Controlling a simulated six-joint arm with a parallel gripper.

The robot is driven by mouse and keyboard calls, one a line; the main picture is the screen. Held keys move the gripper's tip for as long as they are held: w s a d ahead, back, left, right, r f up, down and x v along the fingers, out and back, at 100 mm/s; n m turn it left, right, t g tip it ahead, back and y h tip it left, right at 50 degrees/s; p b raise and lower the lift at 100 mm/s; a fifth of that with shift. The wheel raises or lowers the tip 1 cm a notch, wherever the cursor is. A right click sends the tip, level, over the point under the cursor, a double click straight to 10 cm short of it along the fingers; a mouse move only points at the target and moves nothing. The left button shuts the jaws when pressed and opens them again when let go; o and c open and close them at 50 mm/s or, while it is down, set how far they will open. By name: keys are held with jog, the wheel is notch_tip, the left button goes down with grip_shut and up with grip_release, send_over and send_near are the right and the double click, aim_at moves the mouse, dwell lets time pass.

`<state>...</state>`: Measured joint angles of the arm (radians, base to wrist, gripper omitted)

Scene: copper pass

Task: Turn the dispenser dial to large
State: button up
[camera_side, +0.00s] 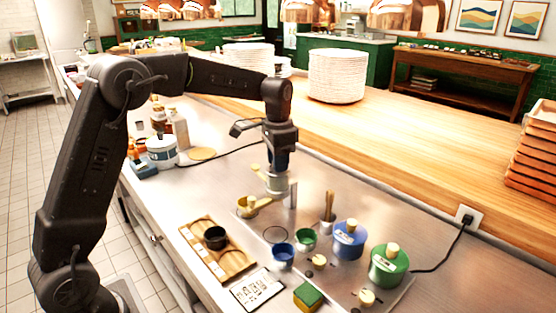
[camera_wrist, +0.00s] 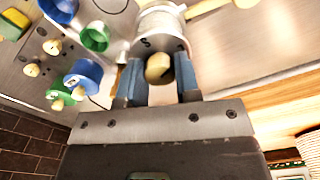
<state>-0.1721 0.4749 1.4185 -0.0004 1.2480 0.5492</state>
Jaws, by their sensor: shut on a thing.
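The dispenser (camera_wrist: 160,25) is a pale metal cylinder at the top middle of the wrist view. It also shows below my wrist in the side view (camera_side: 276,183). Its dial has a cream rounded knob (camera_wrist: 158,68). A dark letter that looks like S shows on the dispenser's face, just above and left of the knob. In the side view, my gripper (camera_side: 278,162) points down at the dispenser.
A yellow scoop (camera_side: 252,207) lies left of the dispenser. A wooden tray (camera_side: 232,262) with a black cup, blue and green cups, and blue (camera_side: 348,240) and green (camera_side: 388,264) lidded pots stand nearer. Plate stacks (camera_side: 338,75) stand on the wooden counter behind.

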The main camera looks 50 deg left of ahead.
jog(key=shift+m, duration=2.2)
jog(key=o, duration=0.9)
jog(key=shift+r, duration=0.1)
notch_tip(320, 180, up, 14)
jog(key=shift+f, duration=0.2)
